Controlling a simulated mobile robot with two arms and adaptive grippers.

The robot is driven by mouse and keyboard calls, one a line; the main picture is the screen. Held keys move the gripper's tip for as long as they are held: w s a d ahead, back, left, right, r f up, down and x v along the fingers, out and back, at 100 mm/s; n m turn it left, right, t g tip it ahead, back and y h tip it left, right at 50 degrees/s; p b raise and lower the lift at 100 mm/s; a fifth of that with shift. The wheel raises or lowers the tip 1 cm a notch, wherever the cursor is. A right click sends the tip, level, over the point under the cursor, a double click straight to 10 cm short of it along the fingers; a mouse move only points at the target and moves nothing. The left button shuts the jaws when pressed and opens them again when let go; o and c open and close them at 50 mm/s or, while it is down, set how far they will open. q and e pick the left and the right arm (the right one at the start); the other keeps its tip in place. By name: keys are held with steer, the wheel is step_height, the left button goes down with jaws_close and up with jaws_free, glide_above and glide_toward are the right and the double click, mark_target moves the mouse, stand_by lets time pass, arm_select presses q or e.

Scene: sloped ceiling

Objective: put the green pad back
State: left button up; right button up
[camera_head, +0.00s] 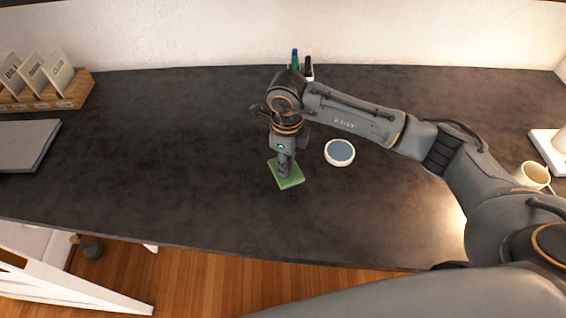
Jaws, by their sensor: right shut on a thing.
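The green pad (292,182) is a small flat square near the middle of the dark desk, towards its front. My right gripper (285,172) points down onto the pad and is shut on it. The fingers cover the pad's middle. I cannot tell whether the pad rests on the desk or is held just above it. My left gripper does not show.
A white round dish (339,152) with a blue-grey inside stands right of the pad. A pen holder (308,74) is at the back wall, partly behind my arm. A wooden card rack (48,92) and grey slab (26,145) are left; a cup (532,175) is right.

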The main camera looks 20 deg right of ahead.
steer(key=w+f, duration=0.2)
steer(key=f, duration=0.1)
steer(key=shift+w+d+f+p, duration=0.1)
steer(key=shift+w+d+p, duration=0.05)
steer(key=shift+w+p, duration=0.2)
step_height(320, 180, down, 3)
steer(key=shift+f, duration=0.1)
steer(key=shift+f, duration=0.1)
steer(key=o, duration=1)
